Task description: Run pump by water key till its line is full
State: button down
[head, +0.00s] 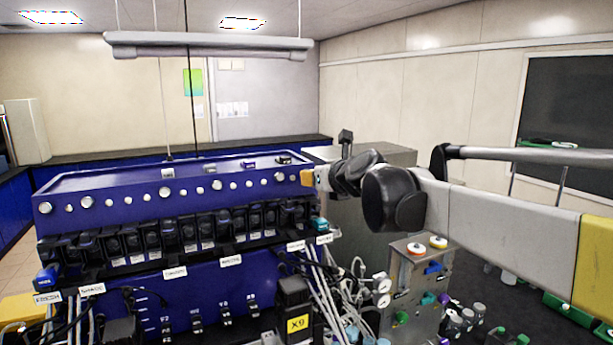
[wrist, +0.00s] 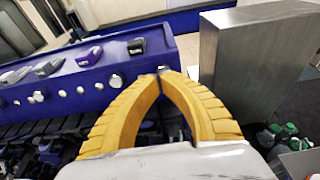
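The blue pump console (head: 140,187) fills the left and middle of the head view. A row of round white knobs (head: 166,192) runs along its upper front face, above a row of black pump heads (head: 205,232). Small labelled keys lie on its top, among them a black one (wrist: 137,46) and a purple one (wrist: 89,57) in the wrist view. I cannot read which is water or see the fill of any line. My gripper (wrist: 162,72) has its yellow fingertips together at the console's right end; it also shows in the head view (head: 307,178). I see nothing held.
A grey metal box (wrist: 258,68) stands just right of the gripper. Below right, white tubes (head: 322,290) and a metal stand with valves (head: 420,290) crowd the space. A light bar (head: 208,46) hangs above the console.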

jog(key=shift+s+d, duration=0.1)
jog(key=shift+s, duration=0.15)
jog(key=p+v, duration=0.1)
jog(key=v, duration=0.5)
dwell(0.3)
